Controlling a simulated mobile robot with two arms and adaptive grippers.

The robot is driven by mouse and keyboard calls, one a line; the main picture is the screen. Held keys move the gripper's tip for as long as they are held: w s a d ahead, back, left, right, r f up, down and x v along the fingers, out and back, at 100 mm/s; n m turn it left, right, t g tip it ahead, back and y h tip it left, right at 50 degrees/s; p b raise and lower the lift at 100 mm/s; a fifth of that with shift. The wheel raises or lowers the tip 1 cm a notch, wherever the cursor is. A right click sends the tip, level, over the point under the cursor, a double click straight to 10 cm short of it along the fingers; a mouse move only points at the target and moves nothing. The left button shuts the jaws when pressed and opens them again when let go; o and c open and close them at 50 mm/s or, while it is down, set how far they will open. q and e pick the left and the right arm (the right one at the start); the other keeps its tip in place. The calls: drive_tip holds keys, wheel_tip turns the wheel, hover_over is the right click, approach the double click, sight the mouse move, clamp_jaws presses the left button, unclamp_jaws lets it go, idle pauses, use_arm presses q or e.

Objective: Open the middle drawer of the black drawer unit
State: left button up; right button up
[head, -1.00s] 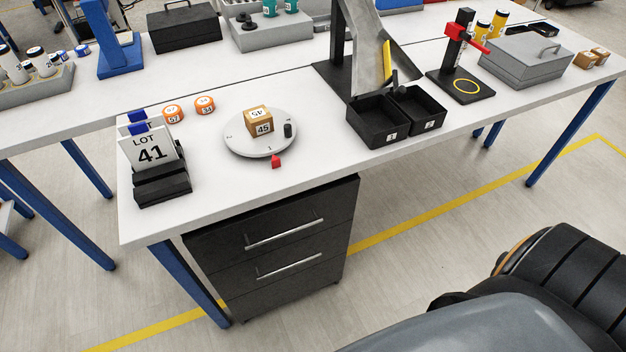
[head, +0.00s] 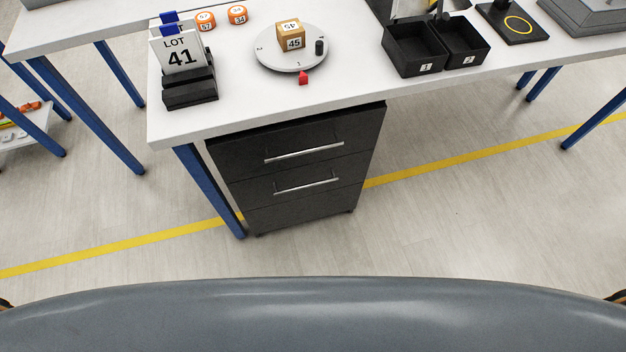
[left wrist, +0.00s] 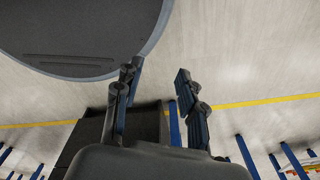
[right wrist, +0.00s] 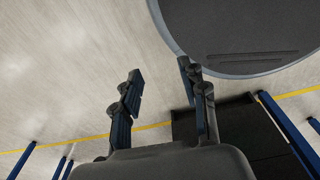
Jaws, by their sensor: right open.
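The black drawer unit (head: 255,215) stands on the floor under the front of the white workbench. In the head view two silver bar handles show on its front, an upper handle (head: 304,151) and a lower handle (head: 306,182). The visible drawer fronts look shut. Dark unit surfaces also show in the left wrist view (left wrist: 88,130) and the right wrist view (right wrist: 240,122). My left gripper (left wrist: 158,85) is open and empty, apart from the unit. My right gripper (right wrist: 163,88) is open and empty, also apart from it. Neither gripper shows in the head view.
The workbench (head: 350,85) carries a LOT 41 sign (head: 182,55), a round dial plate with a box (head: 291,60), and two black bins (head: 415,60). A blue table leg (head: 210,190) stands close left of the unit. The floor before the unit is clear.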

drive_tip(key=shift+s, duration=0.3)
